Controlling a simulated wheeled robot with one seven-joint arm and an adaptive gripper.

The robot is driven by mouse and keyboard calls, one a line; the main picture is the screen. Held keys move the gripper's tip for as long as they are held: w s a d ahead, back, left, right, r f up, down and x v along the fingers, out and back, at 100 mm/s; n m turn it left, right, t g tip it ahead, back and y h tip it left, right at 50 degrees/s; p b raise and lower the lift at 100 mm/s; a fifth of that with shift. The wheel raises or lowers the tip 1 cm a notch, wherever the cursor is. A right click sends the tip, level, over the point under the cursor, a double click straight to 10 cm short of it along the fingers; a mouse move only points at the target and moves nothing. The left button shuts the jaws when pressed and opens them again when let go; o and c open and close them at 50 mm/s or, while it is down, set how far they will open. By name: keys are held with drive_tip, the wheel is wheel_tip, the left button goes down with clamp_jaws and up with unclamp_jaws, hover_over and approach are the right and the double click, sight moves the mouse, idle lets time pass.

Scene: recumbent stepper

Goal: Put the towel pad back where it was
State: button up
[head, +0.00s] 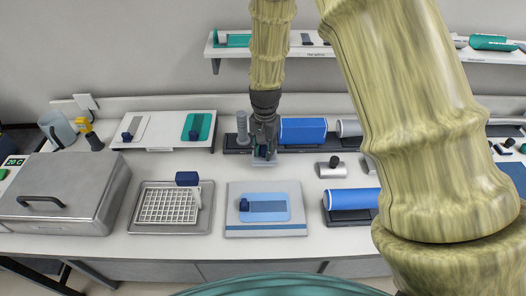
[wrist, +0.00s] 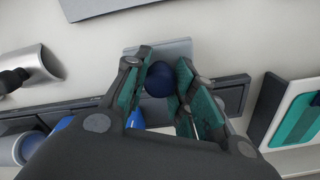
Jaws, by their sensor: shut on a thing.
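My gripper (head: 264,152) is shut on a dark blue knob (wrist: 160,78) on top of a flat grey pad (wrist: 178,50). I take this to be the towel pad. The pad also shows under my gripper in the head view, pale and small, at the front edge of the dark rack (head: 234,151). I cannot tell whether it touches the counter. Similar knobbed pads stand elsewhere: a light blue one (head: 270,208) on a grey board (head: 265,231), and a white one (head: 140,125) and a teal one (head: 203,122) on a white raised board (head: 173,117).
A steel lidded box (head: 65,190) and a wire-grid tray (head: 168,206) stand at left. A metal piece with a black knob (head: 331,170) and a blue roll (head: 353,199) are at right. A wall shelf (head: 350,51) runs above. Bare counter lies between the boards.

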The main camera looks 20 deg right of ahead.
sight(264, 154)
drive_tip(key=shift+w, duration=0.3)
drive_tip(key=shift+f+p, duration=0.95)
drive_tip(key=shift+f, duration=0.8)
drive_tip(key=shift+f, duration=0.15)
drive_tip(key=o, duration=0.9)
drive_tip(key=shift+r, duration=0.2)
drive_tip(key=shift+r+b, duration=2.05)
drive_tip(key=shift+r, duration=3.9)
